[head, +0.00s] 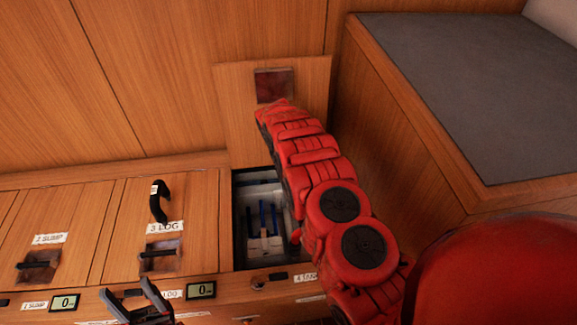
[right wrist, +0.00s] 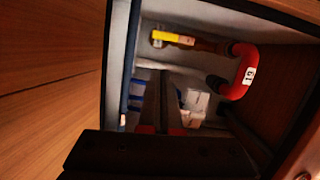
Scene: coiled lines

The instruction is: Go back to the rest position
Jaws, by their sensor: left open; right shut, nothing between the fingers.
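My left gripper (head: 135,298) is at the lower left of the head view. Its dark fingers are apart and empty, over the front edge of the locker tops. My red right arm reaches up across the middle of the head view, beside the open locker (head: 240,257). My right gripper is hidden there, but the right wrist view shows its dark fingers (right wrist: 161,80) shut together with nothing between them. They point into the open compartment.
The locker's wooden lid (head: 232,105) stands raised behind the opening. The compartment holds a red bent pipe (right wrist: 244,72) with a white tag and a yellow-labelled fitting (right wrist: 172,38). A black hook (head: 158,201) stands on the 3 LOG lid (head: 120,235). A grey-topped wooden block (head: 470,95) is at right.

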